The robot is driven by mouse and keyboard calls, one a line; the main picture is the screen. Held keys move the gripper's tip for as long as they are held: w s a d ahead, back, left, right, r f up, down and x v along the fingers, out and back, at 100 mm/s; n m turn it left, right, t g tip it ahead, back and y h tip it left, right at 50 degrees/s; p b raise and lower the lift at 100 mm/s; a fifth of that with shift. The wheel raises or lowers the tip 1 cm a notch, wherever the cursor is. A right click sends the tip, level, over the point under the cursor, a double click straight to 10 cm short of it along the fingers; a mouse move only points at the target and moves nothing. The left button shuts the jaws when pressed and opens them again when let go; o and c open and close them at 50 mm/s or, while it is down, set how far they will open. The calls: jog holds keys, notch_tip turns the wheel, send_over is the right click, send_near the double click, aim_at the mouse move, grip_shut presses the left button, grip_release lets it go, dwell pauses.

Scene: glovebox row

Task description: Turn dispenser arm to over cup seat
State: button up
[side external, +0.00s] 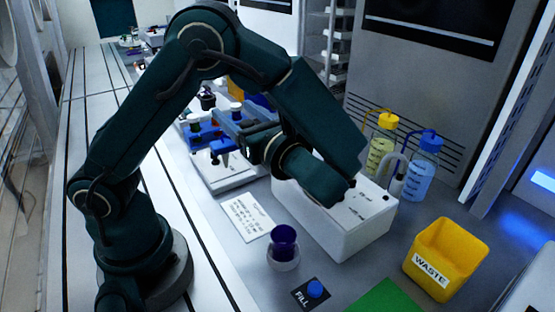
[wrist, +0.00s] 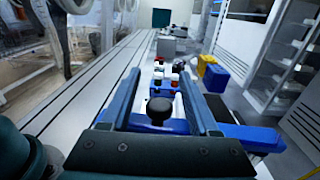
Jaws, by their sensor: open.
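My gripper (side external: 238,122) points away toward the far end of the bench, with its two fingers apart. In the wrist view my gripper (wrist: 160,76) has a round black knob (wrist: 158,110) in the gap between its fingers, clear of both. A black knob (side external: 207,99) also shows beyond the fingers in the side view. A purple cup (side external: 284,240) stands upright in a clear round seat (side external: 284,262) at front centre. A white box (side external: 340,232) stands behind the cup, partly covered by my arm. I cannot make out the dispenser arm for certain.
A blue FILL button (side external: 315,289) is in front of the white box. A yellow WASTE bin (side external: 440,262) stands to the right. Yellow-capped (side external: 382,145) and blue-capped (side external: 421,168) bottles stand behind. A printed card (side external: 247,216) lies left of the box.

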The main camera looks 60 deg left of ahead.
jog(key=s+a+r, duration=0.8)
jog(key=r, duration=0.2)
jog(key=shift+s+r, duration=0.2)
jog(key=shift+r, duration=0.2)
jog(key=shift+a, duration=0.1)
jog(key=w+d+f+m+t+h, duration=0.1)
jog(key=w+d+f+m+t, duration=0.2)
jog(key=d+f, duration=0.35)
jog(key=w+d+f+m+t, duration=0.1)
jog(key=w+d+f+t, duration=0.35)
jog(key=d, duration=0.25)
jog(key=shift+g, duration=0.35)
jog(key=shift+f+x, duration=0.2)
jog(key=shift+x, duration=1.2)
jog(key=shift+f+x, duration=0.25)
jog(key=shift+x, duration=1.1)
jog(key=shift+w, duration=0.1)
grip_shut()
